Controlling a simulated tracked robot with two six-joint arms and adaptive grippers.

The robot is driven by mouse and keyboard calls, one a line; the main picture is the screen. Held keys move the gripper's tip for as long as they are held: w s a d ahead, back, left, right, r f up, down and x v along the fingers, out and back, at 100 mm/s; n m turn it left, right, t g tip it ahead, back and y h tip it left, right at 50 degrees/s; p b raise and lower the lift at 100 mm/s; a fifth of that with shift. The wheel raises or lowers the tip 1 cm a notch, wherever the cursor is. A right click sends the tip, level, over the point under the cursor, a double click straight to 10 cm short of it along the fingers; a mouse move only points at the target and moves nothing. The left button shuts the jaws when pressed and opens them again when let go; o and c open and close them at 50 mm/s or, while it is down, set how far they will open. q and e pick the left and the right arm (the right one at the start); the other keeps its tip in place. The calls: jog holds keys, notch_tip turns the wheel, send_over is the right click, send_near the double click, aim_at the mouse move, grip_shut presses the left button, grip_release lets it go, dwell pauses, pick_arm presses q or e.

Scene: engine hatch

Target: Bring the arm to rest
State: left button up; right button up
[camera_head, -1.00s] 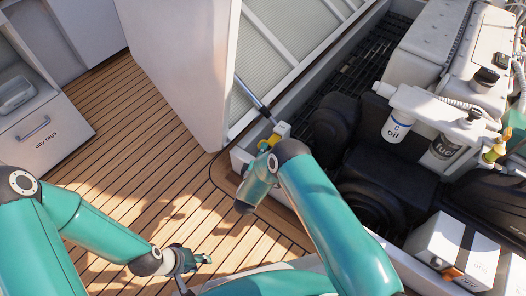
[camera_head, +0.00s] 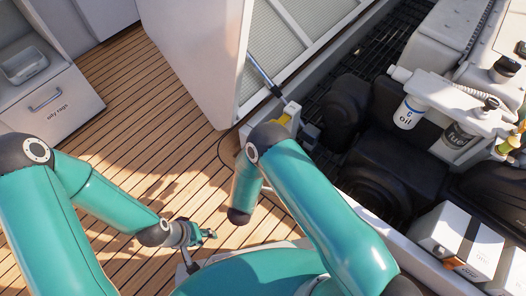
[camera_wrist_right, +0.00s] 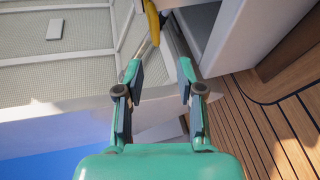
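My right arm is teal and bent in the middle of the head view. The dark tip of its gripper (camera_head: 309,132) shows just right of a yellow part (camera_head: 282,120) at the foot of the hatch strut. In the right wrist view, the right gripper (camera_wrist_right: 160,72) is open, with two separate fingers and nothing held between them. The yellow part (camera_wrist_right: 152,22) is ahead of the fingertips, apart from them. My left gripper (camera_head: 207,234) is low over the deck at the end of the bent left arm. It is too small to tell whether its fingers are open or shut.
The raised hatch (camera_head: 195,55) and its strut (camera_head: 264,75) stand behind the right gripper. The engine bay on the right holds an oil bottle (camera_head: 408,112) and a white box (camera_head: 456,243). A drawer cabinet (camera_head: 58,105) is at left. Open wooden deck (camera_head: 150,120) lies between.

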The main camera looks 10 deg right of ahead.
jog(key=shift+d, duration=0.1)
jog(key=w+d+r+m+g, duration=0.2)
jog(key=d+r+m, duration=0.1)
jog(key=d, duration=1)
jog(key=s+a+f+m+g+y, duration=0.2)
jog(key=s+a+m+g+y, duration=0.15)
jog(key=s, duration=0.45)
jog(key=s+a+f+m+g+y, duration=0.2)
jog(key=s+a+m+g+y, duration=0.15)
jog(key=s, duration=0.45)
jog(key=s+a+f+m+g+y, duration=0.1)
jog(key=s+a+m+g+y, duration=0.1)
jog(key=s+a+g+y, duration=0.45)
notch_tip(320, 180, up, 38)
jog(key=s+d+m+t+h+p, duration=0.1)
jog(key=d+t+h+p, duration=0.1)
jog(key=p, duration=3.6)
jog(key=shift+s+d+f, duration=0.25)
jog(key=shift+s+d, duration=0.05)
jog(key=shift+t, duration=0.25)
